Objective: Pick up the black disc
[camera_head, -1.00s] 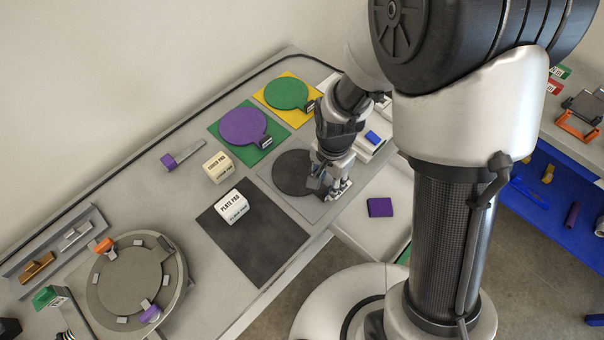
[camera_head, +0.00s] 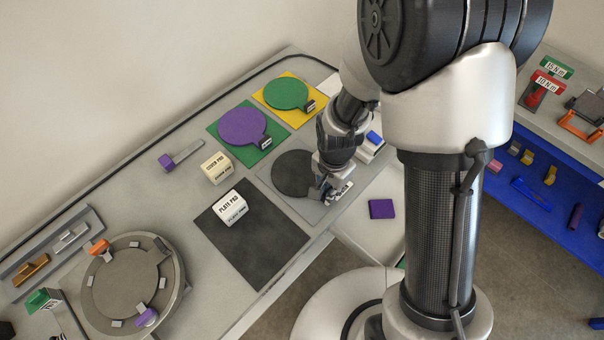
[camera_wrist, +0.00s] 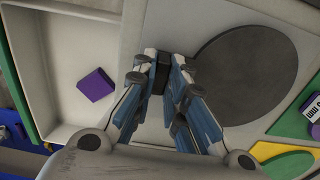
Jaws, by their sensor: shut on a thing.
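The black disc (camera_head: 295,172) lies flat on a light grey square pad on the cart top. In the wrist view the disc (camera_wrist: 246,78) shows as a dark round plate with a small black tab (camera_wrist: 158,80) at its edge. My gripper (camera_head: 326,194) is low over the disc's near right edge. In the wrist view my gripper (camera_wrist: 163,72) has its fingertips closed on the tab. The disc looks flat on its pad, with no clear gap beneath it. The fingers hide part of the tab.
A purple disc (camera_head: 243,126) and a green disc (camera_head: 286,94) lie behind on coloured pads. A black mat (camera_head: 250,235) and the white PLATE PAD block (camera_head: 230,208) are to the left. A purple block (camera_head: 381,208) sits in a tray to the right.

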